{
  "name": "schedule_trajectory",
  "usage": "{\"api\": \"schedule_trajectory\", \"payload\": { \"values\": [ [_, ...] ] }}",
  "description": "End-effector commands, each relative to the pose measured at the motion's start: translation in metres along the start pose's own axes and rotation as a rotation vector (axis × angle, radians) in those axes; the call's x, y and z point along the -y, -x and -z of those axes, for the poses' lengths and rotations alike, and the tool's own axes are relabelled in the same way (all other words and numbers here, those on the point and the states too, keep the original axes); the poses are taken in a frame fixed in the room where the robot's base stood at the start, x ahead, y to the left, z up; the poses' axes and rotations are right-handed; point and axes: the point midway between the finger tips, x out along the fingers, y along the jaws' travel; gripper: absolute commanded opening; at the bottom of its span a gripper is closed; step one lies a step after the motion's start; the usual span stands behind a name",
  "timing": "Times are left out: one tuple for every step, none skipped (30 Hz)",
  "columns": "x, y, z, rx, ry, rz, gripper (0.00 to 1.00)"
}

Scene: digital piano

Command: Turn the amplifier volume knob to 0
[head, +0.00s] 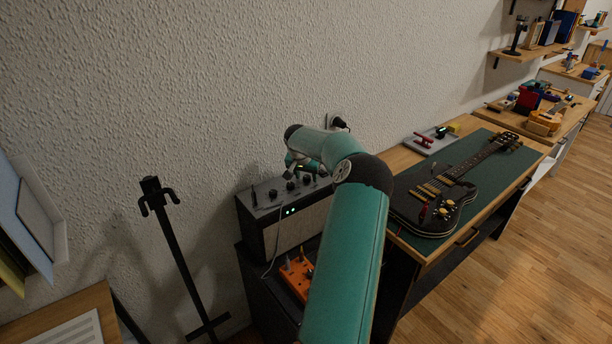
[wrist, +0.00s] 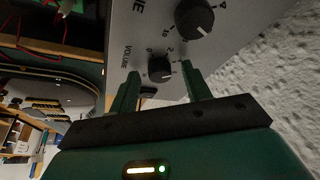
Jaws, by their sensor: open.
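The amplifier (head: 300,222) is a grey-black box on a dark stand, with a row of dark knobs along its sloped top panel. In the wrist view, a small black knob (wrist: 160,70) sits beside the word VOLUME, and its white mark points to the right, away from that word. My gripper (head: 292,165) is above the amplifier's panel. In the wrist view my gripper (wrist: 160,72) is open, with one green finger on each side of the small knob. I cannot tell whether either finger touches it. The knob's scale is partly unclear.
A larger knob (wrist: 195,18) is close beyond the right finger. An orange pedal (head: 296,278) lies below the amplifier. A dark electric guitar (head: 436,203) lies on a green mat to the right. A black stand (head: 180,250) is at the left. The textured wall is close behind.

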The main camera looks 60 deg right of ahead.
Motion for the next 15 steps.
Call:
{"api": "schedule_trajectory", "payload": {
  "values": [
    [-0.0001, 0.0003, 0.0001, 0.000, 0.000, 0.000, 0.48],
    [-0.0002, 0.0003, 0.0001, 0.000, 0.000, 0.000, 0.48],
    [-0.0002, 0.0004, 0.0002, 0.000, 0.000, 0.000, 0.42],
    [-0.0003, 0.0004, 0.0002, 0.000, 0.000, 0.000, 0.36],
    [-0.0003, 0.0004, 0.0001, 0.000, 0.000, 0.000, 0.30],
    [-0.0003, 0.0004, 0.0002, 0.000, 0.000, 0.000, 0.23],
    [-0.0004, 0.0004, 0.0001, 0.000, 0.000, 0.000, 0.17],
    [-0.0004, 0.0004, 0.0002, 0.000, 0.000, 0.000, 0.11],
    [-0.0004, 0.0004, 0.0002, 0.000, -0.001, 0.000, 0.04],
    [-0.0004, 0.0004, 0.0001, 0.000, -0.001, 0.000, 0.04],
    [-0.0005, 0.0005, 0.0001, 0.000, -0.001, 0.000, 0.04],
    [-0.0005, 0.0005, 0.0002, 0.000, 0.000, 0.000, 0.04],
    [-0.0006, 0.0005, 0.0002, 0.000, 0.001, 0.000, 0.04],
    [-0.0006, 0.0006, 0.0002, 0.000, 0.002, 0.000, 0.04],
    [-0.0008, 0.0007, 0.0002, 0.000, 0.004, 0.001, 0.04]
  ]
}}
